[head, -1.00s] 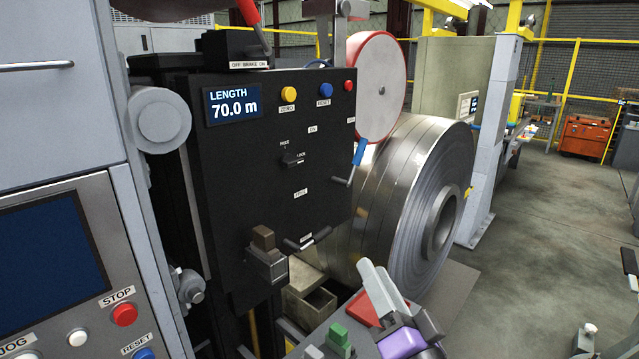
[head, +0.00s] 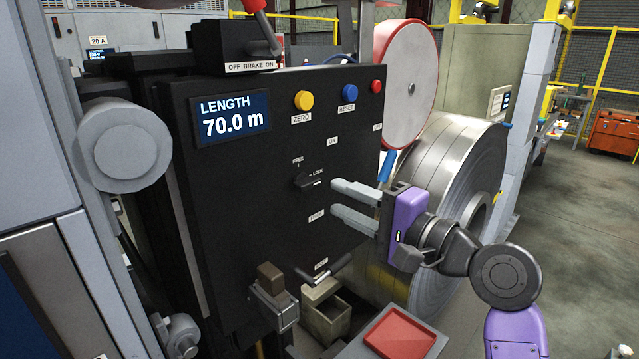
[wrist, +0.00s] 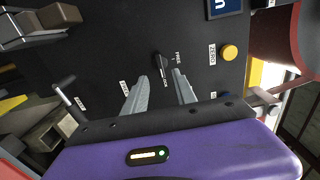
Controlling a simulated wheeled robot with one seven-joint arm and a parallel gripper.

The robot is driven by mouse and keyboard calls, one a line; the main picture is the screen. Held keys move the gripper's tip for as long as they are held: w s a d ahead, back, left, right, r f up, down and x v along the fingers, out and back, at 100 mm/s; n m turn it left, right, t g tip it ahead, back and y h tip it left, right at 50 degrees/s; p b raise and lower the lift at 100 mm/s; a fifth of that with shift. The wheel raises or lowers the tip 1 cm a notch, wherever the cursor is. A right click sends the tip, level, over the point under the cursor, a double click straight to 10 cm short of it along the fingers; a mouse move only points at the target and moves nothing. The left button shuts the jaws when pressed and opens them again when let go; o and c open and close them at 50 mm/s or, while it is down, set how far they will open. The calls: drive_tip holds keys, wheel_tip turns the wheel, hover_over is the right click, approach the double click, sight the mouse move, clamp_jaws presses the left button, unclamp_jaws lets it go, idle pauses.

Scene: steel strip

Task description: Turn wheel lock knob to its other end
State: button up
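The wheel lock knob (head: 311,181) is a small black lever knob on the black control panel (head: 240,180). Its label reads FREE above and LOCK to the right; its bar seems to point right, toward LOCK. In the wrist view the knob (wrist: 162,68) shows just beyond the fingertips, nearer the right finger. My gripper (head: 337,201), purple with two grey fingers, is open and empty, right of the knob. The upper finger is nearly level with the knob and the lower finger is below it. The fingers also show in the wrist view (wrist: 160,78). I see no contact.
The LENGTH display (head: 230,117) reads 70.0 m. Yellow (head: 303,100), blue (head: 350,93) and red buttons (head: 376,87) sit along the panel's top. A blue-handled crank (head: 387,166) is behind my gripper. A steel coil (head: 445,150) stands right. A black-handled lever (head: 325,270) juts out below.

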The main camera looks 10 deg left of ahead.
sight(312, 186)
drive_tip(key=p+x, duration=0.1)
drive_tip(key=x, duration=0.6)
drive_tip(key=shift+w+a+p, duration=0.1)
drive_tip(key=shift+a+p, duration=0.15)
drive_tip(key=shift+p, duration=0.05)
clamp_jaws()
